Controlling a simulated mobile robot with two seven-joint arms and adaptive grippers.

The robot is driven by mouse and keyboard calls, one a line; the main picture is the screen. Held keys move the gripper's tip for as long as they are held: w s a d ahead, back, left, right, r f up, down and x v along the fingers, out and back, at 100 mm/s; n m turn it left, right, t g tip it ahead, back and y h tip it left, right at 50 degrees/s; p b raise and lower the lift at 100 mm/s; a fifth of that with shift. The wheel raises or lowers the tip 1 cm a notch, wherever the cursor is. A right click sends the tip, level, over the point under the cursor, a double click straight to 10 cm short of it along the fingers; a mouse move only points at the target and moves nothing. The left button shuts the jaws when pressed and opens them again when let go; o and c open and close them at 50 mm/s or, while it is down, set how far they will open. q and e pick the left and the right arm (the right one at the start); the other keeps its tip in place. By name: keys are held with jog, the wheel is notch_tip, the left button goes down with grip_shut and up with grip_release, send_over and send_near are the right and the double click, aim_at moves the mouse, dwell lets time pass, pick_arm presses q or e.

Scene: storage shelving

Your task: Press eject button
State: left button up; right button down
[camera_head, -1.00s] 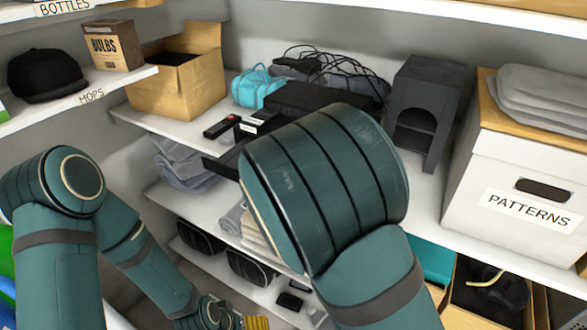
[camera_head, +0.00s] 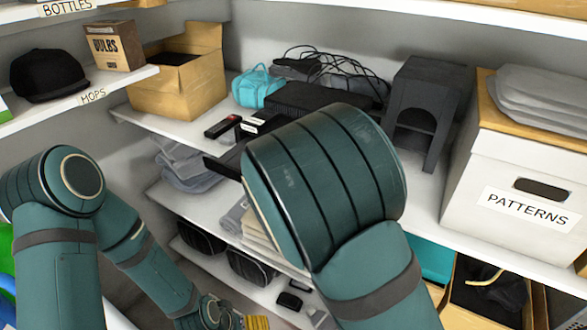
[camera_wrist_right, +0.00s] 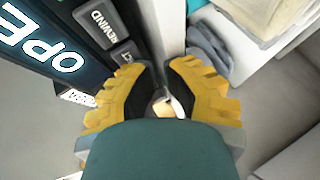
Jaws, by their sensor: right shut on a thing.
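In the right wrist view a black device panel (camera_wrist_right: 45,88) fills the left side, with glowing letters reading "OPE". A grey button marked REWIND (camera_wrist_right: 103,24) sits on it. Another grey button (camera_wrist_right: 126,53) lies beside it, its label mostly covered. My right gripper (camera_wrist_right: 163,68) has yellow fingers, the left fingertip close against this second button; I cannot tell whether it touches. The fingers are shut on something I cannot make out. In the head view my right arm hides this gripper and much of the device. My left gripper (camera_head: 245,322) is partly cut off at the bottom edge.
A dark arched stand (camera_head: 421,110) and a white PATTERNS box (camera_head: 510,180) stand right of my right arm. A cardboard box (camera_head: 180,88), a teal bag (camera_head: 257,88) and tangled black cables (camera_head: 345,72) are behind. Folded grey cloths (camera_head: 183,165) lie on the shelf below.

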jog(key=shift+w+d+r, duration=0.3)
jog(key=shift+w+d, duration=0.05)
jog(key=shift+d, duration=0.1)
dwell(0.3)
jog(key=shift+s+a+f+p, duration=0.25)
jog(key=shift+s+p, duration=0.05)
jog(key=shift+s, duration=0.1)
jog(key=shift+s+a+f+p, duration=0.1)
jog(key=shift+s+a+p, duration=0.35)
jog(key=shift+s, duration=0.3)
jog(key=shift+s+a+p, duration=0.25)
jog(key=shift+s+a, duration=0.35)
jog(key=shift+s, duration=0.1)
jog(key=shift+s+a+f+p, duration=0.1)
jog(key=shift+s+a+p, duration=0.35)
jog(key=shift+s, duration=0.3)
jog(key=shift+a, duration=0.1)
